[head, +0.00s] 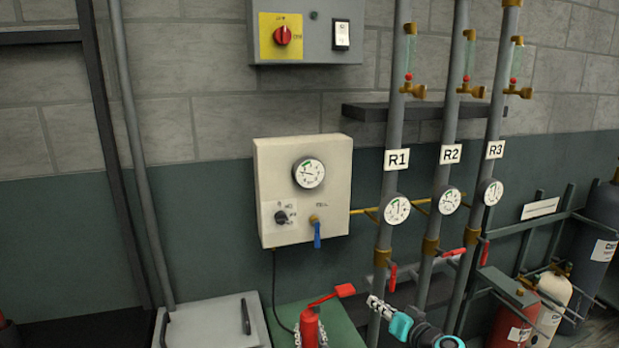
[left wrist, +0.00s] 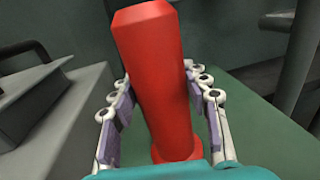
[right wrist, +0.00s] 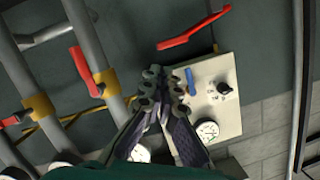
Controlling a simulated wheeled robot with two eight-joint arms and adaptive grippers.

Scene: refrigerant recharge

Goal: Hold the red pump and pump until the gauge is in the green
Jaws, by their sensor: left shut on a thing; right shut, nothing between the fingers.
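The red pump (head: 310,328) stands at the bottom of the head view, with its lever handle (head: 345,290) sticking out up and to the right. My left gripper (head: 310,338) is shut around its body; the left wrist view shows the red cylinder (left wrist: 153,70) between the fingers. My right gripper (head: 374,303) is shut and empty, right of the handle and apart from it. In the right wrist view its closed fingertips (right wrist: 162,80) lie below a red bar (right wrist: 195,30) that looks like the handle. A gauge (head: 308,172) is on the cream box; its exact reading is too small to tell.
The cream box (head: 270,190) has a knob and a blue lever (head: 317,235). Pipes R1 (head: 390,180), R2 (head: 440,185) and R3 with gauges and red valve handles rise behind my right gripper. A grey case (head: 215,320) stands left of the pump. Cylinders (head: 552,300) stand at right.

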